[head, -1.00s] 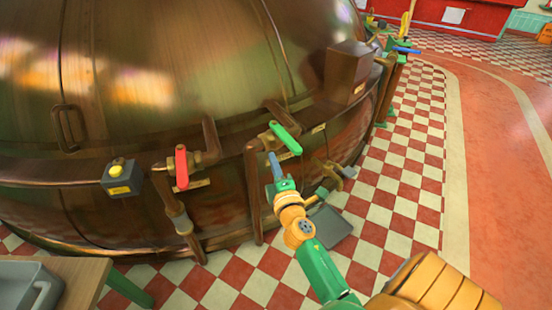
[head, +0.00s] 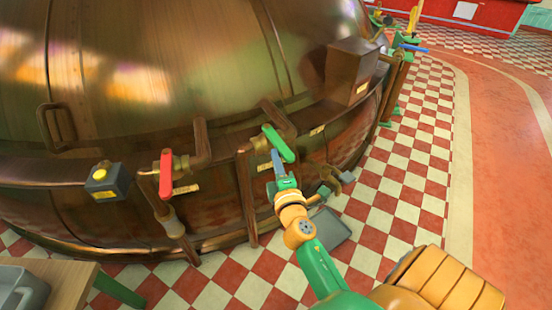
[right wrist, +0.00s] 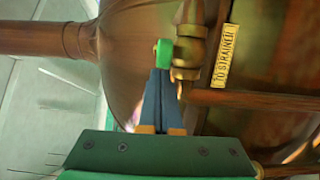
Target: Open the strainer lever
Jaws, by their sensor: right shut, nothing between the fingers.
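The green lever (head: 278,143) sits on a pipe valve at the side of the big copper kettle and slants down to the right in the head view. In the right wrist view the green lever (right wrist: 163,52) shows end-on beside the brass valve, next to a "TO STRAINER" plate (right wrist: 226,56). My right gripper (head: 275,155) is shut and empty, its blue fingers right at the lever, on its near left side. In the right wrist view the fingertips (right wrist: 160,74) lie just under the lever's end; whether they touch cannot be told. My left gripper is out of view.
A red lever (head: 165,172) stands upright on another pipe to the left, beside a box with a yellow button (head: 105,181). A grey tray (head: 327,232) lies below my right arm. A table (head: 62,278) is at bottom left. Checkered floor is free to the right.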

